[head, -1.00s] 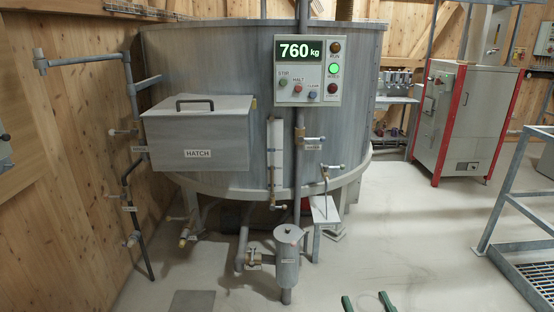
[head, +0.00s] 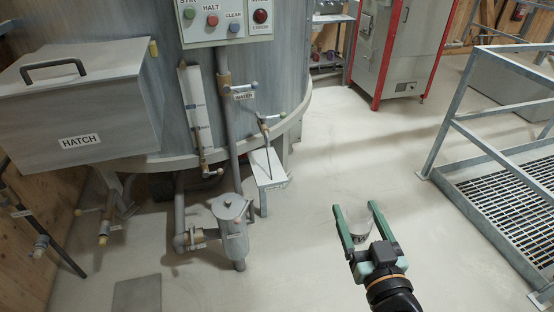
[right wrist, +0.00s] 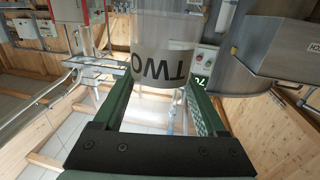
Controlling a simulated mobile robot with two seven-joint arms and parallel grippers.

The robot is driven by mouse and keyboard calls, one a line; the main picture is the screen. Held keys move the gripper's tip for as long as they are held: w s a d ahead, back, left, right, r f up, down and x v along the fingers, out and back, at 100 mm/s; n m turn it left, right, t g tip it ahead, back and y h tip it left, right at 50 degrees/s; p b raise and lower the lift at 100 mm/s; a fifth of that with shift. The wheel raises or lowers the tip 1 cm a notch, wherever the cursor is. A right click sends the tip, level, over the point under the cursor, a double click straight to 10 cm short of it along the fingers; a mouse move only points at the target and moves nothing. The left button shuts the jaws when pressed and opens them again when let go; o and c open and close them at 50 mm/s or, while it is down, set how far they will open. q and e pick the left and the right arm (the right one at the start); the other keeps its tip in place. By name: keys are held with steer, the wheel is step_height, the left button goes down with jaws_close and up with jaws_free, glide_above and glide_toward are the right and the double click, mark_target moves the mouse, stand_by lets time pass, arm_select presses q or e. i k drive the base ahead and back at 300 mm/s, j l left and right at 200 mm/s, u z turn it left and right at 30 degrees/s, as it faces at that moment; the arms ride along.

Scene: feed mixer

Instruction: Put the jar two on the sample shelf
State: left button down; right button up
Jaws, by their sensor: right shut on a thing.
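Jar two (head: 358,227) is a clear jar with a grey label band. In the right wrist view the jar (right wrist: 165,62) shows the word TWO upside down in the picture. My right gripper (head: 355,207) has its green fingers shut on the jar, above the floor and to the right of the mixer. A small white shelf (head: 268,168) stands low at the mixer's front, left of and beyond the gripper. My left gripper is not in view.
The large mixer tank (head: 285,85) fills the upper left, with a hatch box (head: 80,110). A grey canister (head: 232,225) and pipes stand left of the small shelf. A metal railing and grating (head: 510,200) are at the right. The floor between is clear.

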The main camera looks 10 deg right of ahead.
mark_target(268, 171)
steer(key=i+j, duration=0.1)
steer(key=i, duration=0.85)
steer(key=i+j, duration=0.15)
steer(key=i, duration=0.75)
steer(key=l+z, duration=0.05)
